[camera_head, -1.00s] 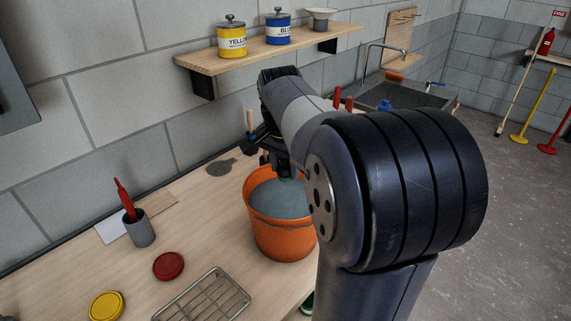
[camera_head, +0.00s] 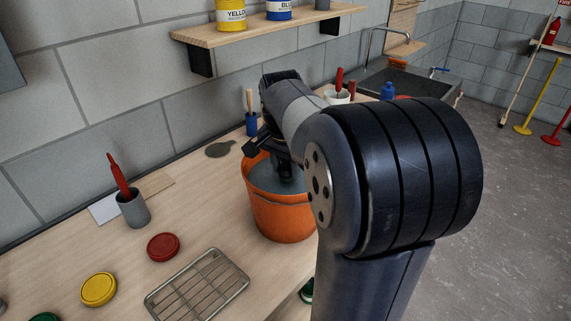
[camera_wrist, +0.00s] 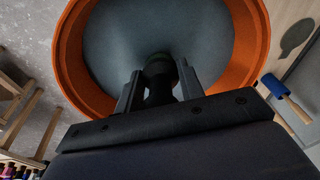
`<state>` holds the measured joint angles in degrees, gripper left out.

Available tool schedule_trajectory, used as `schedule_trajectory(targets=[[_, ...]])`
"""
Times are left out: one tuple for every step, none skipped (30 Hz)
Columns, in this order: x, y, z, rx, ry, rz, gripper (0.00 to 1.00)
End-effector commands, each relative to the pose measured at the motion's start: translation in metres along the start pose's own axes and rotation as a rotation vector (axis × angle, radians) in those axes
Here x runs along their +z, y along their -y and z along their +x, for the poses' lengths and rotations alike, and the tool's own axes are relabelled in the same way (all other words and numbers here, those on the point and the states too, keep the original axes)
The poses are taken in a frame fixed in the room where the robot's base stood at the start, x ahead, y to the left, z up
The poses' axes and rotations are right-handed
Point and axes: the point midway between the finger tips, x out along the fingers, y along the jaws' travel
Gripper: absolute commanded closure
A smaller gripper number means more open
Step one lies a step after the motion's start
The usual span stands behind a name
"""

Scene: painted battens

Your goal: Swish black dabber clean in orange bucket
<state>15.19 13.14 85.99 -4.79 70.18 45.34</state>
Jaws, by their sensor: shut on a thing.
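The orange bucket (camera_head: 283,217) stands on the wooden bench and holds grey liquid. It also fills the upper part of the wrist view (camera_wrist: 254,40). My gripper (camera_wrist: 160,90) is over the bucket, pointing down into it. It is shut on the black dabber (camera_wrist: 159,70), whose dark handle shows between the fingers. The dabber's lower end is hidden, apparently in the liquid. In the head view my gripper (camera_head: 284,168) is at the bucket's mouth, and my arm covers part of the bucket's right side.
A wire rack (camera_head: 198,285), a red lid (camera_head: 163,247), a yellow lid (camera_head: 98,289) and a grey cup (camera_head: 133,208) with a red-handled tool lie left of the bucket. A shelf (camera_head: 270,27) with paint tins hangs above. A sink (camera_head: 410,85) is at back right.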

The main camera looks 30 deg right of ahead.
Motion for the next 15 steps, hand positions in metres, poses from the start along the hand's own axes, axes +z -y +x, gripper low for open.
schedule_trajectory(targets=[[0.000, 0.000, 0.007, 0.000, 0.000, 0.000, 0.86], [0.000, 0.000, 0.009, 0.000, 0.000, 0.000, 0.86], [0.000, 0.000, 0.012, 0.000, 0.000, 0.000, 0.86], [0.000, 0.000, 0.015, 0.001, 0.001, 0.000, 0.86], [0.000, 0.000, 0.017, 0.001, 0.001, 0.000, 0.86], [0.001, -0.001, 0.020, 0.001, 0.001, 0.000, 0.86], [0.000, -0.001, 0.023, 0.001, 0.001, 0.000, 0.86], [0.000, -0.001, 0.025, 0.001, 0.001, 0.000, 0.86], [0.000, 0.000, 0.028, 0.001, 0.001, 0.000, 0.86], [0.000, 0.000, 0.030, 0.001, 0.001, 0.000, 0.86], [0.000, 0.000, 0.032, 0.000, 0.000, 0.000, 0.86], [0.000, 0.000, 0.034, 0.000, 0.000, 0.000, 0.86], [0.000, 0.000, 0.035, 0.000, 0.000, 0.000, 0.86], [0.000, 0.000, 0.036, 0.000, 0.000, 0.000, 0.86], [0.000, 0.000, 0.038, 0.000, 0.000, 0.000, 0.86]])
